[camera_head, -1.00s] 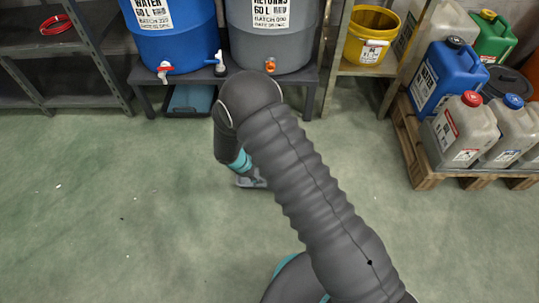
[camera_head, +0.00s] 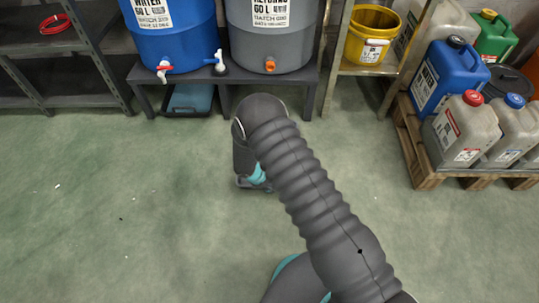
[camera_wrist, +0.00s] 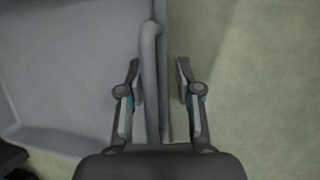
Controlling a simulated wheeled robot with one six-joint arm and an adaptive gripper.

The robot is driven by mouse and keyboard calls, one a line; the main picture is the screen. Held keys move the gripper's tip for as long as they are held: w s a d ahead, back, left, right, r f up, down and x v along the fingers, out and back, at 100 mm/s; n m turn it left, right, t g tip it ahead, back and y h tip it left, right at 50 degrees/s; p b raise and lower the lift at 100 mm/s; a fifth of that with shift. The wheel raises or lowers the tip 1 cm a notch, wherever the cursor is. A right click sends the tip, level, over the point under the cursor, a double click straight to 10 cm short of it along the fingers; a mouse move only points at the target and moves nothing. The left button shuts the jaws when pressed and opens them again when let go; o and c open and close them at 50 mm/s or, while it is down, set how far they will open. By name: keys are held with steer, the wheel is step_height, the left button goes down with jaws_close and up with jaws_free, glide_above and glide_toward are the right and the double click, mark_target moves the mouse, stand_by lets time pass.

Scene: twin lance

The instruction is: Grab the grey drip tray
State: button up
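The grey drip tray (camera_wrist: 60,60) fills the left of the wrist view, with its raised rim (camera_wrist: 150,50) running up the middle. My gripper (camera_wrist: 158,78) is open and straddles the rim: the left finger is on the tray's inner side, very close to the wall, and the right finger is outside over the floor with a gap.
A blue water barrel (camera_head: 175,35) and a grey returns barrel (camera_head: 272,40) stand on a low bench. A blue tray (camera_head: 190,99) lies under it. A pallet (camera_head: 428,180) with several canisters is at the right.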

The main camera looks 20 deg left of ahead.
steer(key=shift+f, duration=0.15)
jaws_close()
stand_by(0.4)
